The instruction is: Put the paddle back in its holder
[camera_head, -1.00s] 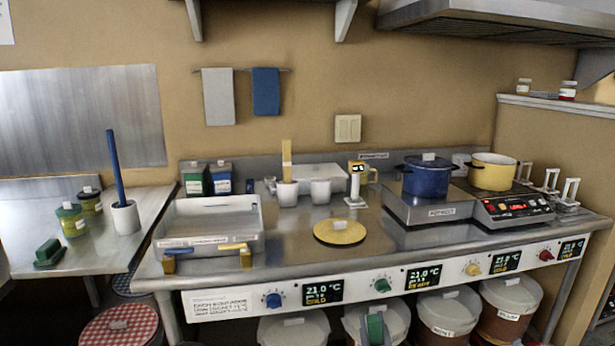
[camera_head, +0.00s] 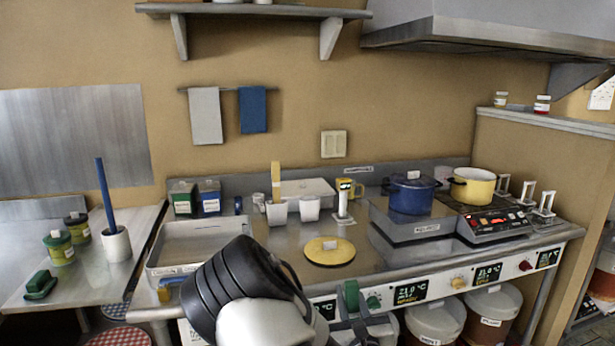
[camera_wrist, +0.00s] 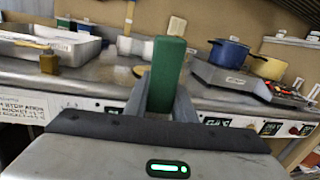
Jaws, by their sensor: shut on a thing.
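My gripper (camera_head: 358,322) is shut on an upright green handle-like piece (camera_head: 351,296) in front of the counter's front panel. In the wrist view the green piece (camera_wrist: 167,72) stands between the fingers (camera_wrist: 165,100). Its lower part is hidden, so I cannot tell its full shape or whether it is the paddle. A flat wooden stick (camera_head: 276,178) stands in a white cup (camera_head: 277,213), with another white cup (camera_head: 310,208) beside it. A blue rod (camera_head: 105,193) stands in a white crock (camera_head: 117,244) on the left counter. No holder is clearly marked.
A shallow metal tray (camera_head: 195,228), a round yellow board (camera_head: 330,251), a blue pot (camera_head: 411,195) and a yellow pot (camera_head: 472,187) stand on the counter. Lidded buckets (camera_head: 437,318) sit below. The counter is clear around the board.

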